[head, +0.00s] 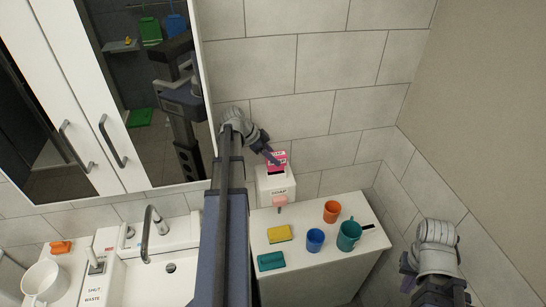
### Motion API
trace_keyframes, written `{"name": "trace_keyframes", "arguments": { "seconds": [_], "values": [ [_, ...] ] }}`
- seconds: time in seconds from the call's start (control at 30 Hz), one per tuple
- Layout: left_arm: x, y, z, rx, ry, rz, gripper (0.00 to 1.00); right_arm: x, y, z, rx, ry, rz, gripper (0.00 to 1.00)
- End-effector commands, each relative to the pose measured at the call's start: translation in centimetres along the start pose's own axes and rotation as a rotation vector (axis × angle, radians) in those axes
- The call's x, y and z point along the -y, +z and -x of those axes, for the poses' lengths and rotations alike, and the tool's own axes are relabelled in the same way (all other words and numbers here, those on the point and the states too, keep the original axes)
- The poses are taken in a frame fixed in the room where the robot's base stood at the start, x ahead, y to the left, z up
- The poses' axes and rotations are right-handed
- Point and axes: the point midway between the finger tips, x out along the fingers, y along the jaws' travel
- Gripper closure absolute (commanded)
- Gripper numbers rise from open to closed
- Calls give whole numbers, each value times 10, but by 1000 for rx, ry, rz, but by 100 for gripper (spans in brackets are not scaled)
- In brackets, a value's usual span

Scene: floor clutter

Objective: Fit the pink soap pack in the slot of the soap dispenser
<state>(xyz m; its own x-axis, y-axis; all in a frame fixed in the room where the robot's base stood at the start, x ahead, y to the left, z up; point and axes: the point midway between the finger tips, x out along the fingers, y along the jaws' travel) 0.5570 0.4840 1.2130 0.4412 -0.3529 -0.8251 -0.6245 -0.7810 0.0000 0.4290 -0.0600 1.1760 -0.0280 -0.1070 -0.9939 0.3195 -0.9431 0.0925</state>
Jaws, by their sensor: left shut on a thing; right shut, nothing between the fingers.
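The white soap dispenser (276,188), marked SOAP, is on the tiled wall above the counter, with a dark opening at its top and a pink part low on its front. The pink soap pack (280,156) is just above that opening. My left gripper (272,157) is shut on the pack, reaching down to it from the upper left. Whether the pack's lower end is inside the slot or only over it, I cannot tell. My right gripper (407,280) is shut and empty at the lower right, away from the dispenser.
On the white counter (330,262) stand an orange cup (331,211), a blue cup (315,240), a teal mug (348,236), a yellow sponge (279,234) and a teal block (271,261). A sink with a faucet (150,232) is at left, below a mirror cabinet.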

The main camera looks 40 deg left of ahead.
Motion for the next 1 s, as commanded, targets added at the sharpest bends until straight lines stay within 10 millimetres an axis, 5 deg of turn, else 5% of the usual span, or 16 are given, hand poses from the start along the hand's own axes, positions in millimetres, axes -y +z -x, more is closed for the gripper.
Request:
{"name": "trace_keyframes", "arguments": {
  "seconds": [1.0],
  "values": [
    [0,14,-21,0,0,0,100,2,-2,-25,0,0,0,100]
  ]
}}
